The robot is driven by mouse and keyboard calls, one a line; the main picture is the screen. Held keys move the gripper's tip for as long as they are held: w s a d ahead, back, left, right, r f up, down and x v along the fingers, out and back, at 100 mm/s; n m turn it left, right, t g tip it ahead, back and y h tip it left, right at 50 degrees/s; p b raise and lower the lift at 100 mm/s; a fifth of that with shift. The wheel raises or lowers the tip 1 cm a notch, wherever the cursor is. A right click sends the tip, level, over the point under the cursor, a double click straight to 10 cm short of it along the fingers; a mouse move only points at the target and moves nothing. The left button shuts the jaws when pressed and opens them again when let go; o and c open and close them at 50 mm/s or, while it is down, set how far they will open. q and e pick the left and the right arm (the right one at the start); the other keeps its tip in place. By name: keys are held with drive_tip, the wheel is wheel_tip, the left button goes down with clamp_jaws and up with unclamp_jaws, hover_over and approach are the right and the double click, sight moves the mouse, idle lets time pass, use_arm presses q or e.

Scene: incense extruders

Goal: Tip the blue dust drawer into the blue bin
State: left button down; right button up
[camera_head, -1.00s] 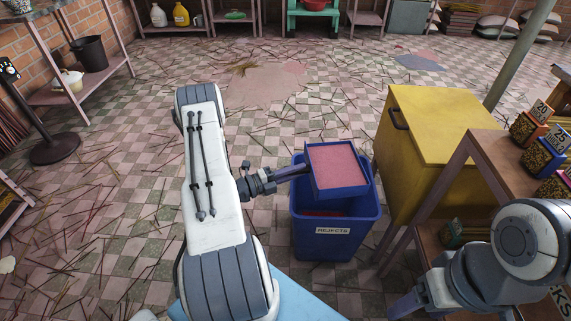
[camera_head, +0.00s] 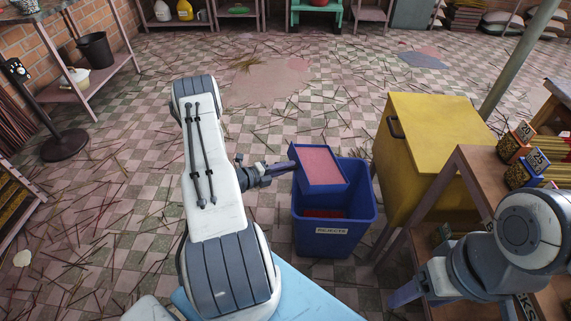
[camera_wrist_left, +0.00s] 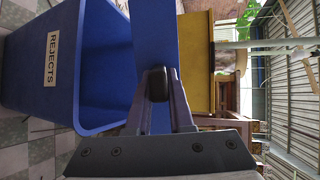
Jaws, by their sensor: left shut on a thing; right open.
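The blue dust drawer (camera_head: 345,183) is a shallow open box with a layer of pink dust in it. It hangs over the back left part of the blue bin (camera_head: 335,238), slightly tilted, with its dust face visible. My left gripper (camera_head: 284,167) is shut on the drawer's handle, left of the box. The bin has a REJECTS label and stands upright on the floor, with some reddish matter inside. In the left wrist view, the drawer (camera_wrist_left: 154,35) is a blue band beyond my fingers, beside the bin (camera_wrist_left: 100,60). My right arm shows at lower right; its fingertips are not visible.
A yellow cabinet (camera_head: 430,140) stands close to the right of the bin. A wooden bench (camera_head: 480,170) with small numbered boxes (camera_head: 520,172) is farther right. The tiled floor behind and left of the bin is open, strewn with thin sticks.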

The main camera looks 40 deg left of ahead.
sight(300, 162)
use_arm(q)
drive_tip(key=shift+w+d+r+m+g+y+p, duration=0.2)
drive_tip(key=shift+r+g+p, duration=0.35)
drive_tip(key=shift+p, duration=0.5)
drive_tip(key=shift+w+d+r+m+g+y+p, duration=0.15)
drive_tip(key=shift+r+g+p, duration=0.35)
drive_tip(key=shift+p, duration=0.5)
drive_tip(key=shift+w+d+r+g+p, duration=0.15)
drive_tip(key=shift+w+r+g+p, duration=0.2)
drive_tip(key=shift+p, duration=0.5)
drive_tip(key=w+d+r+g+y+p, duration=0.1)
drive_tip(key=p, duration=0.1)
drive_tip(key=w+d+r+g+y+p, duration=0.1)
drive_tip(key=p, duration=0.2)
drive_tip(key=shift+w+r+m, duration=0.2)
drive_tip(key=shift+r+m, duration=0.05)
drive_tip(key=shift+m, duration=0.1)
drive_tip(key=w+d+r+g+y+b, duration=0.1)
drive_tip(key=w+d+r+g+y, duration=0.2)
drive_tip(key=w+d+g, duration=0.1)
drive_tip(key=shift+w+d+m+g+b, duration=0.2)
drive_tip(key=shift+w+m+g+b, duration=0.25)
drive_tip(key=shift+w, duration=0.5)
